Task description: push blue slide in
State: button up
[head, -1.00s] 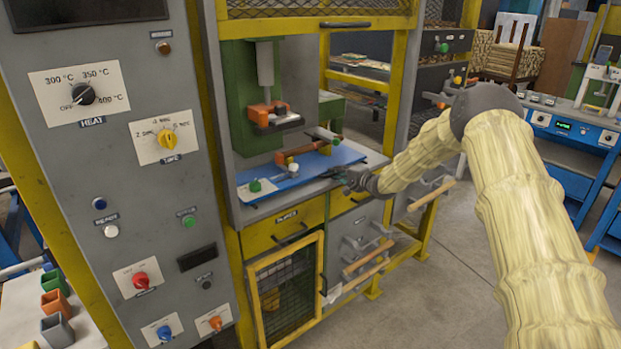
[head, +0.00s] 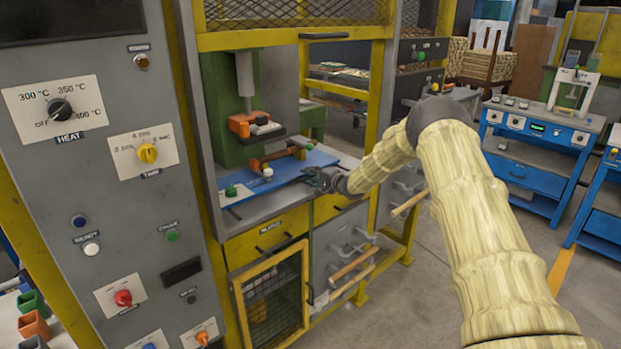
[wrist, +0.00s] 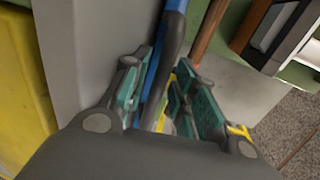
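The blue slide (head: 292,174) lies as a flat plate across the bed of the green press. It carries an orange-brown clamp and small white and green knobs. It sticks out toward the front edge of the bed. My gripper (head: 314,180) is at the slide's right front edge, at about plate height. In the wrist view my gripper (wrist: 165,98) has its two teal-padded fingers apart, with a dark bar (wrist: 171,40) and the slide's blue edge (wrist: 154,72) running toward the gap between them. Contact between fingers and bar cannot be told.
The press head (head: 252,126) hangs above the slide. A yellow post (head: 377,110) stands right of the bed. Drawers and a mesh door (head: 272,298) are below. A control panel (head: 95,180) stands at left. Open floor lies at right.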

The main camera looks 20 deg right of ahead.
jog(key=shift+s+f, duration=0.1)
jog(key=shift+s, duration=0.1)
jog(key=shift+s+d, duration=0.15)
jog(key=shift+s, duration=0.1)
jog(key=v, duration=0.7)
jog(key=shift+r, duration=0.2)
dwell(0.3)
